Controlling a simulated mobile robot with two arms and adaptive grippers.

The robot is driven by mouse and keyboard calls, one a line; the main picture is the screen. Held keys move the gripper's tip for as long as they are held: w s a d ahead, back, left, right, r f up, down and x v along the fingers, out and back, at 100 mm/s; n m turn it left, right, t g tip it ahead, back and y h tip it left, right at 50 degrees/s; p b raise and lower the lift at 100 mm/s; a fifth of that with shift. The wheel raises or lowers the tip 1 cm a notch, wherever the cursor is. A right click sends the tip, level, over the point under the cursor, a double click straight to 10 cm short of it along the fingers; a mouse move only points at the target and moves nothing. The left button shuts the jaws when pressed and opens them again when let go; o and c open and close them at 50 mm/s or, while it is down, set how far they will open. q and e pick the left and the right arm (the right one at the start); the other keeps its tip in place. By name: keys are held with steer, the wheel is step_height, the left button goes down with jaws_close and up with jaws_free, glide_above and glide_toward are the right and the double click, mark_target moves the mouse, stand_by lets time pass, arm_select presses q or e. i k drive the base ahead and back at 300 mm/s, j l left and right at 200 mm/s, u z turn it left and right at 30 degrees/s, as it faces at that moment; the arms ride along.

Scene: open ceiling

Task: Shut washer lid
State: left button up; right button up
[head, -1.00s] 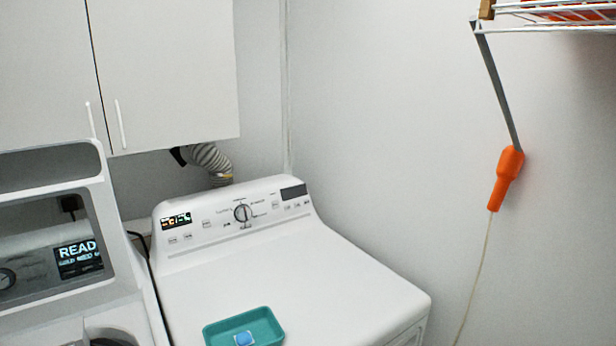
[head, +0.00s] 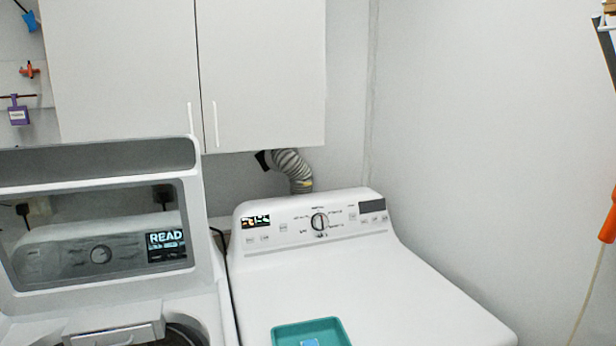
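The washer (head: 215,305) is at the lower left of the head view. Its lid (head: 190,190) stands raised and upright, with a window that shows the control panel with a dial and a lit display behind it. The washer's opening shows in part at the bottom edge, with a dark drum (head: 182,336) inside. Neither of my grippers is in view.
A white dryer (head: 360,285) stands right beside the washer, with a teal tray (head: 340,328) on its top. White cabinets (head: 265,75) hang above at the back. A grey vent hose (head: 293,168) runs behind the dryer. An orange object (head: 608,225) hangs at the right wall.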

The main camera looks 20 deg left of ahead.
mark_target(87, 167)
steer(key=k+u, duration=0.1)
steer(key=u, duration=1.55)
steer(key=l+u, duration=0.4)
steer(key=l, duration=0.5)
steer(key=k, duration=0.05)
